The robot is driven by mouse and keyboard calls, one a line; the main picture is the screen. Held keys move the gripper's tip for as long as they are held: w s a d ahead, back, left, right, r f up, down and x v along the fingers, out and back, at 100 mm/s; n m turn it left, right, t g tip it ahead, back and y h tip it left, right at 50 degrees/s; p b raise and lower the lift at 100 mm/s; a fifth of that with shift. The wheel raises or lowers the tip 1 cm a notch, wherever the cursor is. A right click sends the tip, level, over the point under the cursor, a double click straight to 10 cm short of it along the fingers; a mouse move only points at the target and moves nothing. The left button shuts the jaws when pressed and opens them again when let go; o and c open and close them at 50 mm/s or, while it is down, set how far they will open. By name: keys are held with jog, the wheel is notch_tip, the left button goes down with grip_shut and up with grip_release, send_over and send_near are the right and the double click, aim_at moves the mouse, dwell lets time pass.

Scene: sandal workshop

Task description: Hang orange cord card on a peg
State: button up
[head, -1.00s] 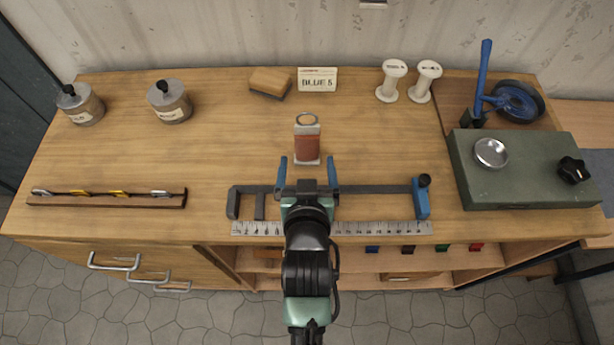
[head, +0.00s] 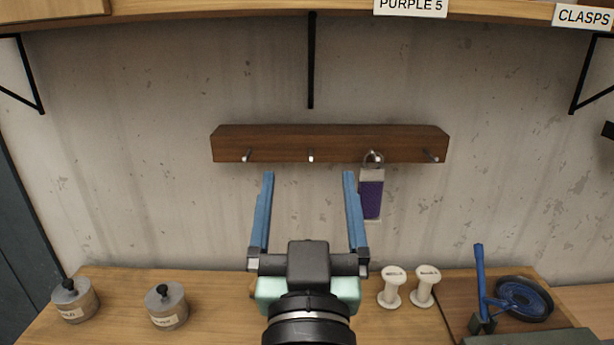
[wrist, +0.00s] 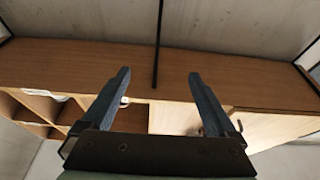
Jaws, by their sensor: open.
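A dark wooden peg rail (head: 330,144) is fixed to the wall, with several short metal pegs. A purple cord card (head: 371,194) hangs by its ring from the third peg from the left. The two pegs on the left and the rightmost peg (head: 431,156) are bare. My gripper (head: 308,173) is raised in front of the wall, its open blue fingers pointing up, with nothing between them. In the picture its tips lie just below the rail. The open fingers also show in the wrist view (wrist: 159,73). The orange cord card is not visible in either current view.
A wooden shelf (head: 250,14) with labels reading PURPLE 5 and CLASPS runs above the rail on black brackets (head: 311,60). On the workbench below stand two lidded tins (head: 168,307), two white spools (head: 392,287) and a blue-handled tool (head: 480,285). The wall around the rail is clear.

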jog(key=s+r+t, duration=0.2)
jog(key=s+r, duration=0.3)
jog(key=r, duration=0.5)
jog(key=s+r+t, duration=0.3)
jog(key=s+r, duration=0.1)
jog(key=r, duration=0.6)
jog(key=shift+s+t, duration=0.3)
jog(key=shift+s, duration=0.1)
jog(key=shift+a, duration=0.1)
